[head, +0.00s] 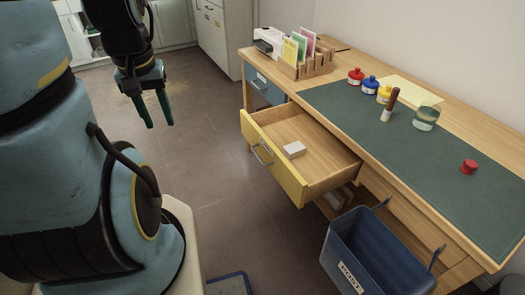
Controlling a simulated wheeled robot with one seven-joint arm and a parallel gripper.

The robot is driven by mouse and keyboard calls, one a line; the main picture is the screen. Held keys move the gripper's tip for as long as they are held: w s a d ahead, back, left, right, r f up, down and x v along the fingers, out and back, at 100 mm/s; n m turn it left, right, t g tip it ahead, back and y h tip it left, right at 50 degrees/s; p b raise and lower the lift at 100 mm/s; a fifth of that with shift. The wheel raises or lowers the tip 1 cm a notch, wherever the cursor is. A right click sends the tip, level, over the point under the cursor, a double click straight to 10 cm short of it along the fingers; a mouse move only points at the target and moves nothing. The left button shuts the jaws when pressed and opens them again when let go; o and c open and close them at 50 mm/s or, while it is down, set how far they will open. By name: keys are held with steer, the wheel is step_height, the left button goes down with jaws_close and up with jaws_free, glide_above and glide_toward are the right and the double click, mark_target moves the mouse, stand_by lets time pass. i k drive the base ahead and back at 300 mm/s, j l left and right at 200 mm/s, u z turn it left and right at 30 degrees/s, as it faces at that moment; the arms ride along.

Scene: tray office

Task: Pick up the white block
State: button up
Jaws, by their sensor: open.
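The white block (294,149) lies flat in the open yellow-fronted drawer (325,168) of the wooden desk, on the drawer's bare wooden floor. My gripper (158,124) hangs over the floor to the left of the drawer, with its two green fingers pointing down. It is open, with nothing between the fingers. It is well apart from the block and the drawer.
The desk has a green mat (440,150) with several small bottles, a brown-handled stamp (390,105), a glass jar (426,118) and a red-topped item (468,167). A blue bin (345,262) hangs at the front right. Open floor lies left of the drawer.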

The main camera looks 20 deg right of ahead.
mark_target(291, 151)
steer(key=l+u, duration=0.2)
steer(key=l, duration=0.3)
steer(key=l+u, duration=0.2)
steer(key=l, duration=0.3)
steer(key=k+l+u, duration=0.2)
steer(key=l, duration=0.25)
steer(key=i, duration=0.05)
